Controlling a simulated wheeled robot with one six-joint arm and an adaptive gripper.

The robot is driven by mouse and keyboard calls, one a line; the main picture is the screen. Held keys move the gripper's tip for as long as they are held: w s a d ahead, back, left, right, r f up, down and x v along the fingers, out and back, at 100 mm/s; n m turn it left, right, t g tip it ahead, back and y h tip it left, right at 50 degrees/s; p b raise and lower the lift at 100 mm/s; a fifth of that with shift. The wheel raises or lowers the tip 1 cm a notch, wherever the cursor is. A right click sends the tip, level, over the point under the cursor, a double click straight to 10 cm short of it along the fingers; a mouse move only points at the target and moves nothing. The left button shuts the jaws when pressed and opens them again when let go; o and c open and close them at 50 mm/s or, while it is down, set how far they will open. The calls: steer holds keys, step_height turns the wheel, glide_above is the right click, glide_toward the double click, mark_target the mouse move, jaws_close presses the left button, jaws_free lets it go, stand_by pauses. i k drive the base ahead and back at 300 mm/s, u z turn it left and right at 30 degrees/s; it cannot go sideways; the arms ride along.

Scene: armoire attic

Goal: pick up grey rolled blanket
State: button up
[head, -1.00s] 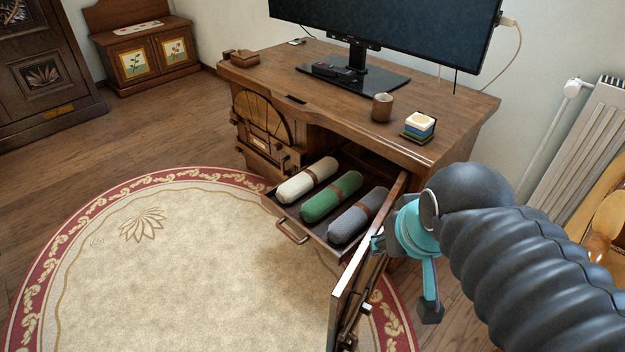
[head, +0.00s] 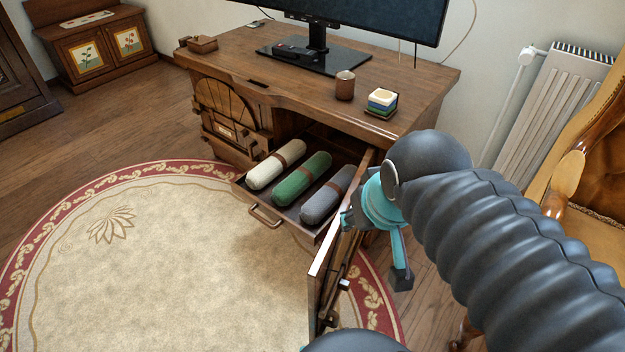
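My gripper (head: 372,246) is right of the drawer, beside the open cabinet door (head: 322,262). One dark fingertip hangs down and another part shows near the door's upper edge. I see nothing held, but the gap between the fingers is partly hidden.
The open door stands upright between my gripper and the rug (head: 150,260). On the desk top (head: 225,62) are a monitor (head: 360,14), a cup (head: 345,86) and stacked coasters (head: 382,101). A radiator (head: 550,110) and a chair (head: 590,180) are at right. The rug is clear.

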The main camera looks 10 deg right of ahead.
mark_target(318, 206)
steer(key=k, duration=1)
steer(key=u, duration=1.8)
steer(key=i, duration=1.3)
steer(key=z, duration=2.6)
steer(key=i, duration=0.5)
steer(key=z, duration=0.1)
